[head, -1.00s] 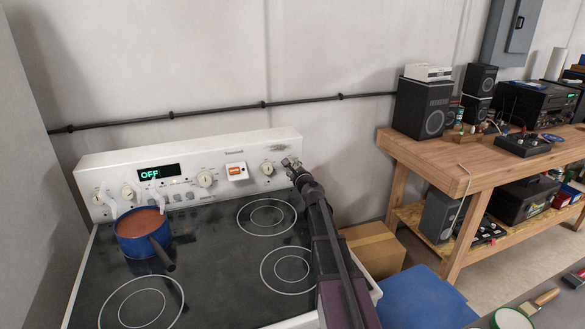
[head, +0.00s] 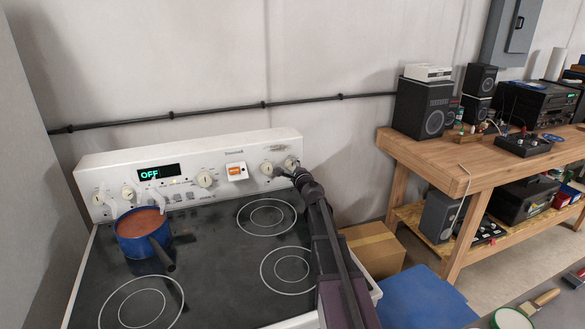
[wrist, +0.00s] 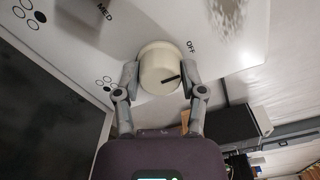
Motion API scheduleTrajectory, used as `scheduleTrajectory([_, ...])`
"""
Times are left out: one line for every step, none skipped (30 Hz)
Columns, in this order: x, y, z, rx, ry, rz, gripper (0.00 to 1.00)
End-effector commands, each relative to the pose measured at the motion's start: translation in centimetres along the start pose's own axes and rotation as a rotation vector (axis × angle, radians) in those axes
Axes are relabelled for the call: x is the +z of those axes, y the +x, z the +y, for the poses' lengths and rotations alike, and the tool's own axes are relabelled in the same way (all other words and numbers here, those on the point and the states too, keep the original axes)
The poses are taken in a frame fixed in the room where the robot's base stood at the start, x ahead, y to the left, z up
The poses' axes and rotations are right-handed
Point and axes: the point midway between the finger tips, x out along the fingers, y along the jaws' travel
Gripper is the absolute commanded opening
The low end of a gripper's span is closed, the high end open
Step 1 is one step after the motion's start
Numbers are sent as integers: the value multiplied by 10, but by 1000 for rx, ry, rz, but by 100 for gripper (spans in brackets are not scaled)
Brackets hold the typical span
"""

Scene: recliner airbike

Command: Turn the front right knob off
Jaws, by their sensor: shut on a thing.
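The stove's white back panel carries a row of knobs. My gripper (head: 289,170) is at the rightmost knob (head: 291,162), whose upper part shows above the fingers in the head view. In the wrist view, my gripper's (wrist: 160,70) two fingers are shut on the sides of this round cream knob (wrist: 157,62). A dark pointer mark on the knob points right, a little below the printed OFF label (wrist: 191,47). A MED label (wrist: 104,11) is at the upper left. Another knob (head: 267,168) is just left of my gripper in the head view.
A blue pot (head: 140,240) stands on the rear left burner of the black cooktop (head: 205,265). The display (head: 158,172) reads OFF. A cardboard box (head: 374,248) and a wooden workbench (head: 440,165) stand to the right.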

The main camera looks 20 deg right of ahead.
Motion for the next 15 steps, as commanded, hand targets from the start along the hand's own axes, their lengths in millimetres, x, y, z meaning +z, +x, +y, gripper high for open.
scheduleTrajectory([0, 4, -1, -1, 1, 1, 5])
scheduleTrajectory([0, 4, -1, -1, 1, 1, 5])
scheduleTrajectory([0, 4, -1, -1, 2, 1, 5])
scheduleTrajectory([0, 4, -1, -1, 2, 1, 59])
scheduleTrajectory([0, 4, -1, -1, 2, 1, 68])
scheduleTrajectory([0, 4, -1, -1, 2, 1, 80])
scheduleTrajectory([0, 3, -1, -1, 2, 1, 87])
scheduleTrajectory([0, 3, -1, -1, 2, 1, 87])
scheduleTrajectory([0, 3, -1, -1, 2, 1, 87])
scheduleTrajectory([0, 2, -1, -1, 2, 1, 87])
scheduleTrajectory([0, 2, -1, -1, 2, 1, 87])
scheduleTrajectory([0, 2, -1, -1, 2, 1, 87])
scheduleTrajectory([0, 2, -1, 0, 2, 1, 87])
scheduleTrajectory([0, 2, -1, 0, 2, 1, 87])
scheduleTrajectory([0, 2, 0, 0, 2, 1, 87])
